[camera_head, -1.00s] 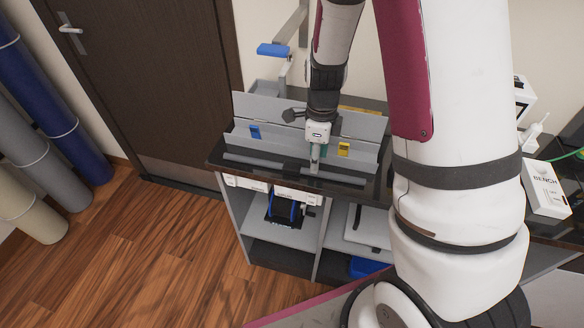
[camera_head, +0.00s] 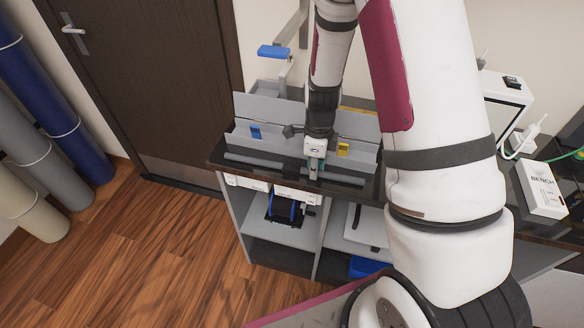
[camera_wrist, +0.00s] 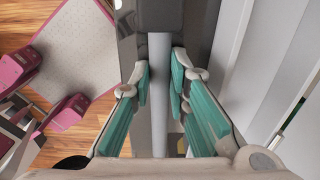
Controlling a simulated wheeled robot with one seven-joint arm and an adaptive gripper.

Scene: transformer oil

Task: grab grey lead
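A long grey rod, which looks like the grey lead (camera_head: 250,164), lies along the front edge of the dark bench top, before a grey tray (camera_head: 365,155). In the wrist view the grey rod (camera_wrist: 160,85) runs between the two teal finger pads. My gripper (camera_head: 313,173) points down at the rod's middle and hides part of it. In the wrist view my gripper (camera_wrist: 160,82) is open, with one finger on each side of the rod. Narrow gaps seem to show between pads and rod.
A blue clip (camera_head: 255,132) and a yellow clip (camera_head: 343,149) sit on the grey tray. A white box marked BENCH (camera_head: 542,189) stands at the right. Open shelves (camera_head: 283,236) are under the bench. A dark door (camera_head: 150,80) is at the left, with clear wooden floor before it.

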